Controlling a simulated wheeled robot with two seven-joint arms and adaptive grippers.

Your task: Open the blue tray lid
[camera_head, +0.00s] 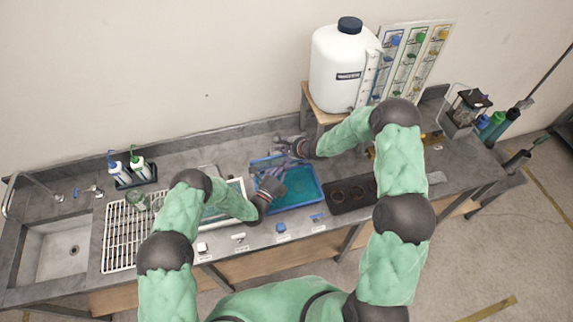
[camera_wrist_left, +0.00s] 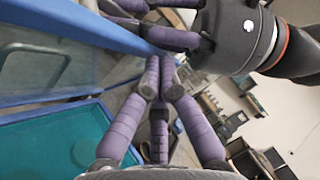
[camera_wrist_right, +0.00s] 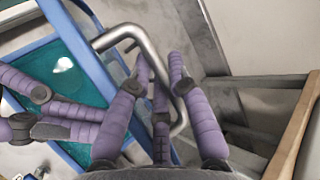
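The blue tray (camera_head: 318,196) stands on the bench with a teal interior, which also shows in the left wrist view (camera_wrist_left: 50,145). Its clear, blue-framed lid (camera_head: 262,161) is raised and tilted above the tray's left part. My right gripper (camera_head: 291,150) is at the lid; in the right wrist view its fingers (camera_wrist_right: 161,68) close around the bent metal handle (camera_wrist_right: 147,42). My left gripper (camera_head: 268,186) is lower, over the tray's left side. In the left wrist view its fingertips (camera_wrist_left: 160,68) are close together at a blue frame edge; whether they grip it is unclear.
A dark block with round wells (camera_head: 353,194) lies right of the tray. A white jug (camera_head: 342,68) stands on a wooden stand behind. A wire rack (camera_head: 122,235) and sink (camera_head: 62,248) are at left. Small items line the bench's front edge.

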